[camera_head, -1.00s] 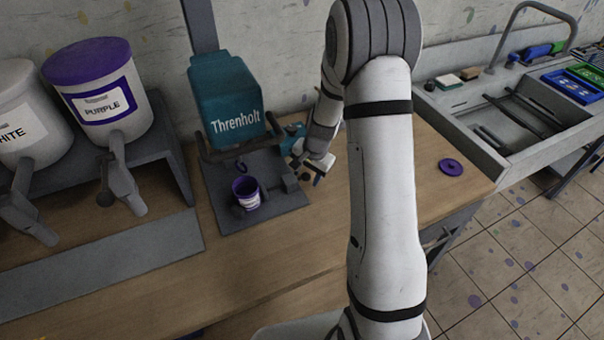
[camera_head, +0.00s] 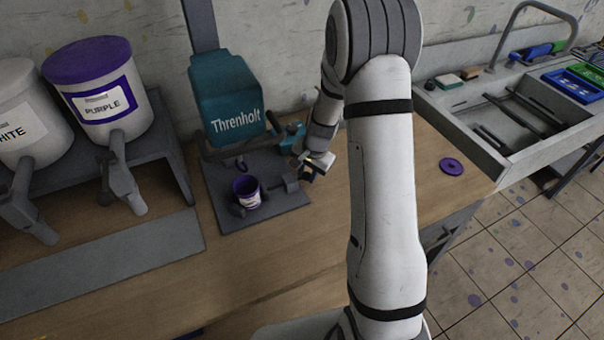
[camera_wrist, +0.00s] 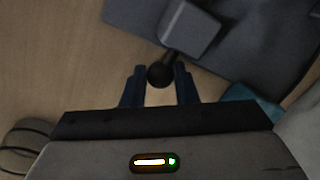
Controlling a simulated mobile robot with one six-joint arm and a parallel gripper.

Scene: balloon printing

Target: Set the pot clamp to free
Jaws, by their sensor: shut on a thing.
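The purple pot (camera_head: 246,193) stands upright on the dark base plate (camera_head: 213,197) of the teal Threnholt machine (camera_head: 228,98). The pot clamp shows as a grey block (camera_head: 291,185) at the plate's right side, and as a grey block (camera_wrist: 190,28) in the wrist view. A short dark rod runs from it to a black ball knob (camera_wrist: 160,76). My gripper (camera_head: 309,173) is at the right of the clamp. In the wrist view, my gripper (camera_wrist: 159,78) has its blue fingers shut on the knob. The pot is outside the wrist view.
White (camera_head: 28,110) and purple (camera_head: 101,93) paint tanks with taps stand at the left. A purple disc (camera_head: 451,166) lies on the wooden table at the right, near the sink (camera_head: 515,125). The table in front of the plate is clear.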

